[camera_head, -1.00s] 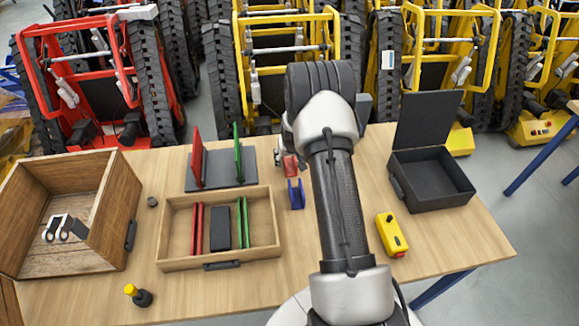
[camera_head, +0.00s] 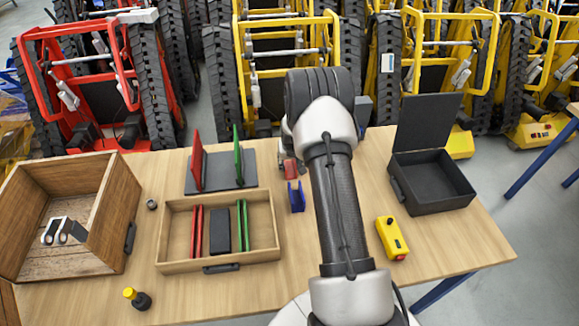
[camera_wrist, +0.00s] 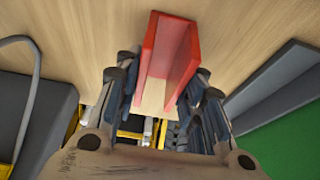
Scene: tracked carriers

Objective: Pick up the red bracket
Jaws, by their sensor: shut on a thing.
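The red bracket (camera_wrist: 171,42) is a U-shaped channel in the wrist view, held between the two fingers of my gripper (camera_wrist: 164,95). The fingers touch its outer side walls. In the head view the red bracket (camera_head: 290,168) shows as a small piece left of my arm, behind the blue bracket; my gripper is mostly hidden there by the arm. I cannot tell from these views how far it is above the table.
A blue bracket (camera_head: 297,196) stands on the table (camera_head: 340,275) just in front. To the left are a grey stand (camera_head: 222,170) with red and green plates and a wooden tray (camera_head: 265,260). An open black box (camera_head: 433,198) and a yellow device (camera_head: 391,237) are to the right.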

